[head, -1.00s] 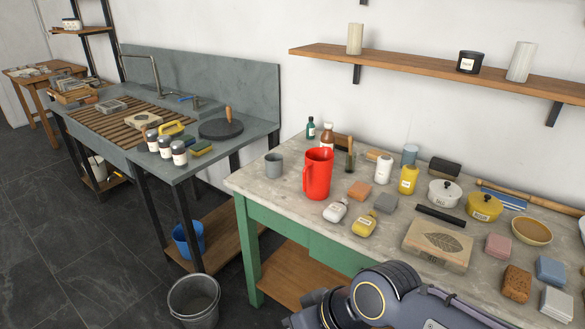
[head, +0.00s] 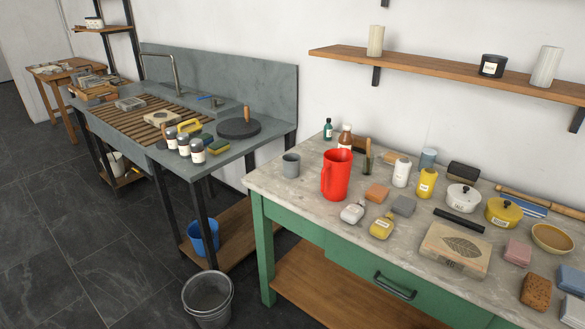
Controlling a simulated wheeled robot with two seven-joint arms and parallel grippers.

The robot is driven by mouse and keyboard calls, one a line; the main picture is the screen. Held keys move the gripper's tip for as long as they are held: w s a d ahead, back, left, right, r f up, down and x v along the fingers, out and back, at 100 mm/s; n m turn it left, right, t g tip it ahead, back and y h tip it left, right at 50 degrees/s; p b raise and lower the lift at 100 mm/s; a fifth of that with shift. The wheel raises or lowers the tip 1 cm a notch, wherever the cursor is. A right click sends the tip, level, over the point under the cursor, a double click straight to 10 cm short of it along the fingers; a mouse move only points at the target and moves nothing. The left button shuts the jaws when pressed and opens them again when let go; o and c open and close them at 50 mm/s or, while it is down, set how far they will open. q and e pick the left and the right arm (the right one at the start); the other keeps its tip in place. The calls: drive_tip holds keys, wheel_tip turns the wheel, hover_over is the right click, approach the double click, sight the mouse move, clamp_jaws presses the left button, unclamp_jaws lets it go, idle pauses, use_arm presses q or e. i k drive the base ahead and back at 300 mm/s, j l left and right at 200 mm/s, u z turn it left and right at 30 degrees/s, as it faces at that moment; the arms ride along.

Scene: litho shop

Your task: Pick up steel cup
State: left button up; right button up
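A small grey cup (head: 291,166) stands upright near the left corner of the green table, left of the red pitcher (head: 336,174). Its dull grey surface could be steel, but I cannot tell for sure. A blue-grey cylinder (head: 427,159) stands farther back on the same table, behind the yellow bottle; I cannot tell whether it is a cup. Neither of my grippers is in the head view now.
The table (head: 308,203) is crowded with bottles, blocks, pots and a leaf-printed stone (head: 455,248). A metal bucket (head: 207,297) stands on the floor at the table's left. A sink bench (head: 176,160) stands behind left. A shelf (head: 440,72) hangs above.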

sight(292, 166)
drive_tip(key=z, duration=0.4)
drive_tip(key=i+j+z, duration=0.3)
drive_tip(key=z, duration=0.2)
drive_tip(key=i+j+z, duration=0.2)
drive_tip(key=j+z, duration=0.25)
drive_tip(key=j, duration=0.15)
drive_tip(key=i+j+z, duration=0.1)
drive_tip(key=i+j, duration=0.25)
drive_tip(key=j, duration=0.15)
drive_tip(key=i+j, duration=0.3)
drive_tip(key=j, duration=0.2)
drive_tip(key=i+l, duration=0.15)
drive_tip(key=z, duration=0.05)
